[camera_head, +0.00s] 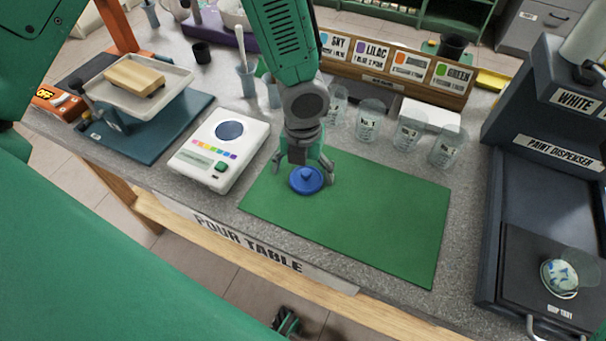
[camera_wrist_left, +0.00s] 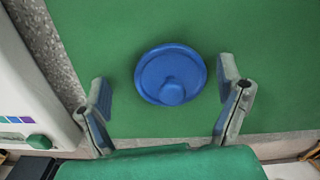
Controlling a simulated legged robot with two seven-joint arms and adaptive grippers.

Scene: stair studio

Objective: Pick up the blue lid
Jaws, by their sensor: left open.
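The blue lid (camera_head: 307,180) is a round disc with a small knob on top. It lies on the green mat (camera_head: 390,222), near the mat's left part. My left gripper (camera_head: 304,172) comes down over the lid from above, with its fingers open on either side of it. In the left wrist view the lid (camera_wrist_left: 170,72) shows whole between the two spread fingers (camera_wrist_left: 164,82), with gaps on both sides. The gripper holds nothing.
A white scale (camera_head: 220,150) stands left of the mat. Several clear cups, one of them here (camera_head: 369,120), stand behind it, before a wooden label rack (camera_head: 395,72). A dark paint dispenser (camera_head: 545,170) is at the right. The mat's right half is clear.

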